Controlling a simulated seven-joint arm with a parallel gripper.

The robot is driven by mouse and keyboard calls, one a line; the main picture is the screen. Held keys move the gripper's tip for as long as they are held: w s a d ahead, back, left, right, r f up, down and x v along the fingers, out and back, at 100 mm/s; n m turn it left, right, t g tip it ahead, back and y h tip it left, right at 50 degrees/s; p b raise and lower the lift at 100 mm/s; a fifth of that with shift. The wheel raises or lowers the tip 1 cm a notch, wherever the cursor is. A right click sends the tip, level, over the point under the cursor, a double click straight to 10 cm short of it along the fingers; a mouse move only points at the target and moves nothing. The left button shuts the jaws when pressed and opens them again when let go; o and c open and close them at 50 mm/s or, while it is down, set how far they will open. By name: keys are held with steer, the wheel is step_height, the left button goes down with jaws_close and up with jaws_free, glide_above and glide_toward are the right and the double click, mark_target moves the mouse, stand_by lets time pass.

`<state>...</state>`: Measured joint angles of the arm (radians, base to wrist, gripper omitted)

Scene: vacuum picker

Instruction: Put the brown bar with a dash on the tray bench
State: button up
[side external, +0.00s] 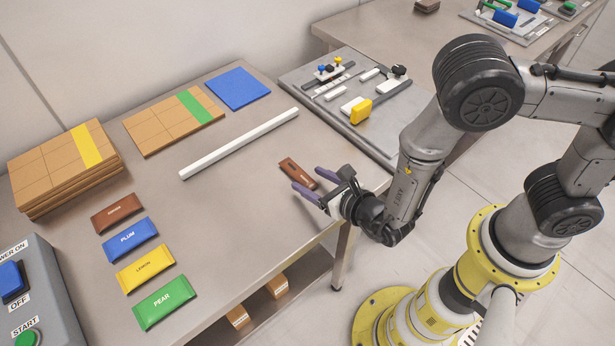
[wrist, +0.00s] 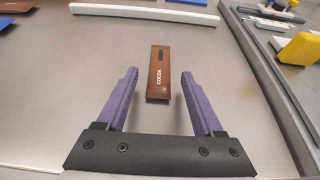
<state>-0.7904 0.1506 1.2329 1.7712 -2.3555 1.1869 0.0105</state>
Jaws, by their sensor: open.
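A brown bar (side external: 298,173) lies flat on the metal bench near its front edge. In the wrist view this bar (wrist: 161,75) carries pale lettering that looks like COCO and a short dark dash near its far end. My gripper (side external: 291,176) has two purple fingers, open and empty, just in front of the bar. In the wrist view the gripper (wrist: 159,72) has a fingertip on each side of the bar, apart from it. Another brown bar (side external: 118,213) heads a row at left; whether it has a dash cannot be told. No bench is visibly labelled tray bench.
Blue (side external: 130,238), yellow (side external: 145,267) and green (side external: 165,296) bars lie at left. A white strip (side external: 240,143) crosses the bench behind the brown bar. A grey fixture board (side external: 330,105) stands at right. A second bench (side external: 370,25) is at back right. Cardboard stacks (side external: 65,165) stand at left.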

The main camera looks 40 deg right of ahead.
steer(key=v, duration=0.5)
steer(key=shift+s+r, duration=0.1)
steer(key=shift+s, duration=0.1)
steer(key=w+d+r+m+g+h, duration=0.25)
steer(key=d+r+m+h, duration=0.55)
steer(key=d+r+m, duration=0.6)
steer(key=s+d+r+m+g, duration=0.3)
steer(key=s+d+m+g, duration=0.4)
steer(key=s+d+m, duration=0.2)
steer(key=s+a+r+m+t+y, duration=0.1)
steer(key=s+a+r+m+y, duration=0.5)
steer(key=m, duration=0.7)
steer(key=s+y, duration=0.2)
steer(key=s, duration=0.1)
steer(key=shift+s+r, duration=0.2)
steer(key=shift+r, duration=0.15)
steer(key=shift+t, duration=0.25)
